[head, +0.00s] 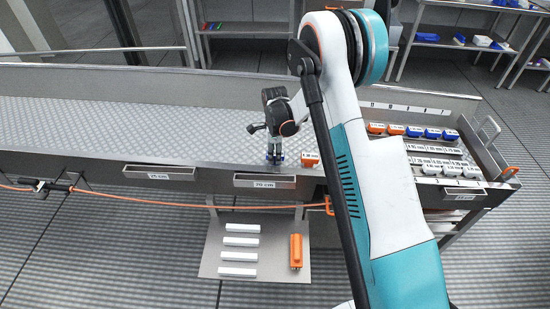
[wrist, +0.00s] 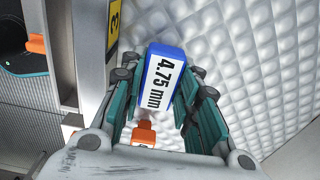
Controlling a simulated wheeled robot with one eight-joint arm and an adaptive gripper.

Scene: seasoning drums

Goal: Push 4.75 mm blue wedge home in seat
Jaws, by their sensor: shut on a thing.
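The blue wedge (wrist: 164,84) shows in the wrist view with a white label reading 4.75 mm facing the camera. My gripper (wrist: 166,92) is shut on it, with fingers along its left and right sides. In the head view my gripper (head: 274,152) is low at the front edge of the dimpled deck, left of an orange wedge (head: 311,159); a little blue shows between the fingers. The seat is hidden under the wedge and fingers, so I cannot tell how deep the wedge sits. A yellow plate marked 3 (wrist: 114,19) is at its upper left.
A tray with orange, blue and white labelled wedges (head: 432,152) is at the right. Labelled pockets (head: 160,172) line the deck front. Below hangs a shelf (head: 215,262) with white bars and an orange tool (head: 295,250). The dimpled deck (head: 110,125) at left is clear.

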